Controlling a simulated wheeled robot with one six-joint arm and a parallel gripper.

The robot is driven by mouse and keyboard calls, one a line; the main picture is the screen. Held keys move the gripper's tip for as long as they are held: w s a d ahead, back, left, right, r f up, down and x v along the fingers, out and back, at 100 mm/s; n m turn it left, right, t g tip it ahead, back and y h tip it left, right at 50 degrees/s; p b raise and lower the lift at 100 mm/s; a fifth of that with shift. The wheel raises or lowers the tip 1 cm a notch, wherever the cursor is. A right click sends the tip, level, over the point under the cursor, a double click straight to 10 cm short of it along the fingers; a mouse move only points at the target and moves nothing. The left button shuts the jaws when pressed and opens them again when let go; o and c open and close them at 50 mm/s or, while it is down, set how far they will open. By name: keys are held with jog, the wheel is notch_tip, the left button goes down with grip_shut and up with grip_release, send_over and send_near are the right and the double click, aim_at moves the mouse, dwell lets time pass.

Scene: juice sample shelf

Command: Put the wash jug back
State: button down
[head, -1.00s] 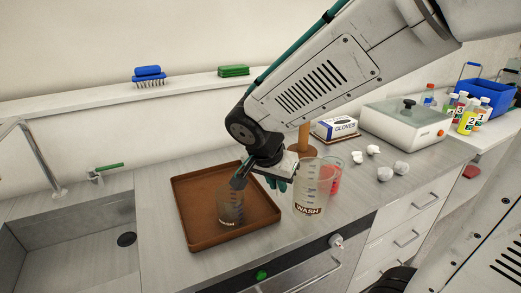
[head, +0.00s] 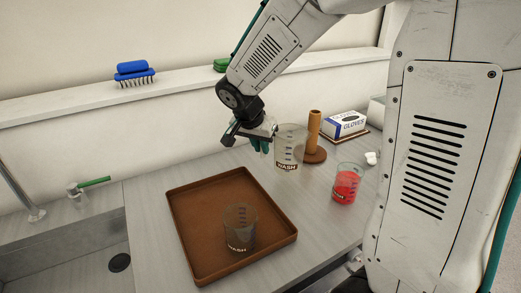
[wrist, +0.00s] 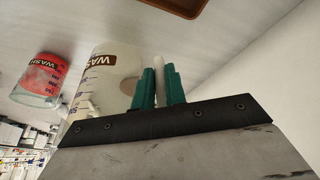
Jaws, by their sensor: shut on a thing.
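A clear jug (head: 291,146) with a brown WASH label is upright at the back of the counter, left of the wooden post. My gripper (head: 265,147) is at its left side, its teal fingers shut on the jug's pale handle. In the wrist view the jug (wrist: 112,68) is beside the fingers (wrist: 159,85), with the handle between them. I cannot tell whether its base touches the counter.
A beaker of red liquid (head: 346,186) stands right of the jug. A wooden post on a round base (head: 314,128) is close behind it, with a glove box (head: 344,124) farther right. The sink (head: 75,255) is at left. Counter is clear between tray and wall.

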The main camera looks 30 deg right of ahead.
jog(key=shift+w+d+f, duration=0.3)
jog(key=shift+w+f, duration=0.3)
jog(key=shift+f, duration=0.05)
jog(key=shift+w+d+f, duration=0.25)
jog(key=shift+w+f, duration=0.4)
jog(key=shift+w+d+f, duration=0.3)
jog(key=shift+w+f, duration=0.3)
jog(key=shift+f, duration=0.05)
jog(key=c, duration=1.4)
grip_release()
jog(key=shift+f, duration=0.1)
jog(key=shift+c, duration=0.2)
jog(key=v, duration=1.2)
jog(key=s+a+n+y, duration=0.1)
jog(key=s+n, duration=0.4)
jog(key=s, duration=0.9)
jog(key=s+a+r+n+y, duration=0.1)
jog(key=s+n+y, duration=0.2)
jog(key=s, duration=1.2)
jog(key=n, duration=0.3)
jog(key=shift+a+r+g, duration=0.2)
jog(key=shift+a+g, duration=0.2)
